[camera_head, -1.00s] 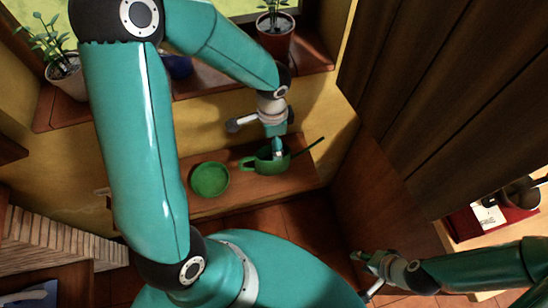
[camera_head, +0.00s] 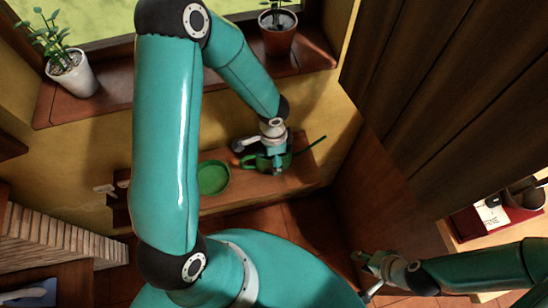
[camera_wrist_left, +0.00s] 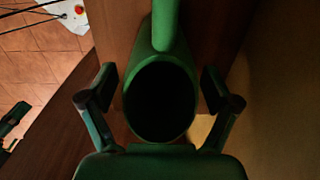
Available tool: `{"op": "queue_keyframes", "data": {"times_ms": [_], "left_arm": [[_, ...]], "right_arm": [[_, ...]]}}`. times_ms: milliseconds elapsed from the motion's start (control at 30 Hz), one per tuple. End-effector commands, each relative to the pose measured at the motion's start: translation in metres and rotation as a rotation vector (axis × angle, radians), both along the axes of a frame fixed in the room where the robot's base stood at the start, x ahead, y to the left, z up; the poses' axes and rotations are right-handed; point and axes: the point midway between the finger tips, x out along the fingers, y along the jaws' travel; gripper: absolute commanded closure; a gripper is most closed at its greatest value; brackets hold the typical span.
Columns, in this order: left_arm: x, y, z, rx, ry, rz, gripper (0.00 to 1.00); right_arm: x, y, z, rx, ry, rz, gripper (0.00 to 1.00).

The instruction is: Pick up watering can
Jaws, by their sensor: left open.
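The green watering can (camera_head: 250,161) stands on a low wooden shelf (camera_head: 240,190) below the window, its thin spout pointing right. My left gripper (camera_head: 278,168) is over the can and hides part of its body. In the left wrist view the can (camera_wrist_left: 160,52) lies between the two open fingers of my left gripper (camera_wrist_left: 158,95), its dark round opening facing the camera. I see gaps between the fingers and the can. My right gripper (camera_head: 368,270) is at the lower right, away from the can; whether it is open is too small to tell.
A green dish (camera_head: 213,178) sits on the shelf just left of the can. Potted plants (camera_head: 278,34) and (camera_head: 72,74) stand on the window sill above. A dark wooden cabinet (camera_head: 440,100) bounds the right side. A red item (camera_head: 490,214) lies on a counter at right.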

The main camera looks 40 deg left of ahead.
Motion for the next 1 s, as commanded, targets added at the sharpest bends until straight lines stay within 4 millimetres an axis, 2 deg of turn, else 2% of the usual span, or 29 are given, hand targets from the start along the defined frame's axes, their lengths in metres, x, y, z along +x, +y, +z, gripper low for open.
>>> {"op": "queue_keyframes", "data": {"times_ms": [67,500,600,1000], "left_arm": [[0.0002,0.0001,0.0004,0.000,0.000,0.000,0.13],[0.0002,0.0002,0.0007,0.001,-0.001,0.000,0.86],[0.0001,0.0003,0.0007,0.001,-0.001,0.000,1.00],[0.0008,0.0008,0.0066,0.002,-0.003,-0.001,1.00]], "right_arm": [[-0.0001,0.0000,0.0001,0.000,0.000,0.000,0.60],[-0.0001,0.0000,0.0001,0.000,0.000,0.000,0.60],[-0.0001,0.0000,0.0001,0.000,0.000,0.000,0.60],[-0.0001,0.0001,0.0019,0.000,0.000,0.000,0.60]]}}
